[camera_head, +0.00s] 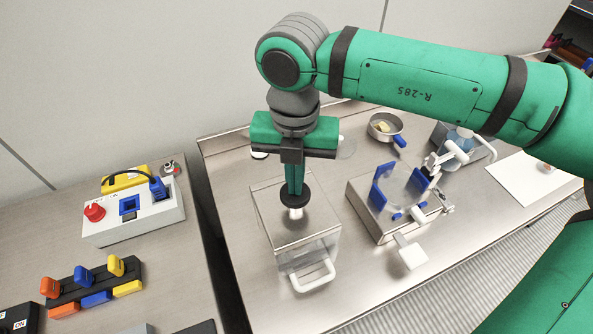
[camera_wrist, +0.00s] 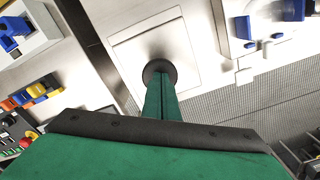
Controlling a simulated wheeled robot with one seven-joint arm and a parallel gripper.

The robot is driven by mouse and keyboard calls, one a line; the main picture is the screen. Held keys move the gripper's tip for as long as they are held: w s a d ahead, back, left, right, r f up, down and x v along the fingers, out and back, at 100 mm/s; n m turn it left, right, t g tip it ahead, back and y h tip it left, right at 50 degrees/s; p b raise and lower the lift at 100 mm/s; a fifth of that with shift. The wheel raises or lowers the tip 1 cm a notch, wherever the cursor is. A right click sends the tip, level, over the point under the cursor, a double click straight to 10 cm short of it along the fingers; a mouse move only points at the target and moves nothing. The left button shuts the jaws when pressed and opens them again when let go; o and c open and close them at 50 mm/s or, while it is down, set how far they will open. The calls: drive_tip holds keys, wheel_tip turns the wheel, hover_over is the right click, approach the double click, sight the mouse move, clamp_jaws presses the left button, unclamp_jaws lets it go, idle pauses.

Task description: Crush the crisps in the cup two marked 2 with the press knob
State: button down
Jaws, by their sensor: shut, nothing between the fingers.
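My gripper (camera_head: 294,188) points straight down with its green fingers together and empty. Its tips meet a round black knob (camera_head: 303,200) on top of a boxy metal press unit (camera_head: 268,208), and whether they touch it is hard to tell. A short pale stem shows under the knob. In the wrist view, the fingertips (camera_wrist: 160,84) stand over the black knob (camera_wrist: 154,67) above the pale square top (camera_wrist: 125,55). The unit's front has a white handle (camera_head: 313,279). I cannot make out the cup marked 2 or any crisps.
Right of the press stands a metal box with blue clamps (camera_head: 378,190). A small pan with a blue handle (camera_head: 381,136) is behind it, and a white sheet (camera_head: 522,176) lies right. A control box with a red button (camera_head: 95,212) and coloured switches (camera_head: 82,275) are left, across a gap.

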wheel_tip(320, 180, up, 7)
drive_tip(key=shift+f, duration=0.15)
idle(0.7)
idle(0.5)
wheel_tip(320, 180, up, 5)
idle(0.6)
idle(0.4)
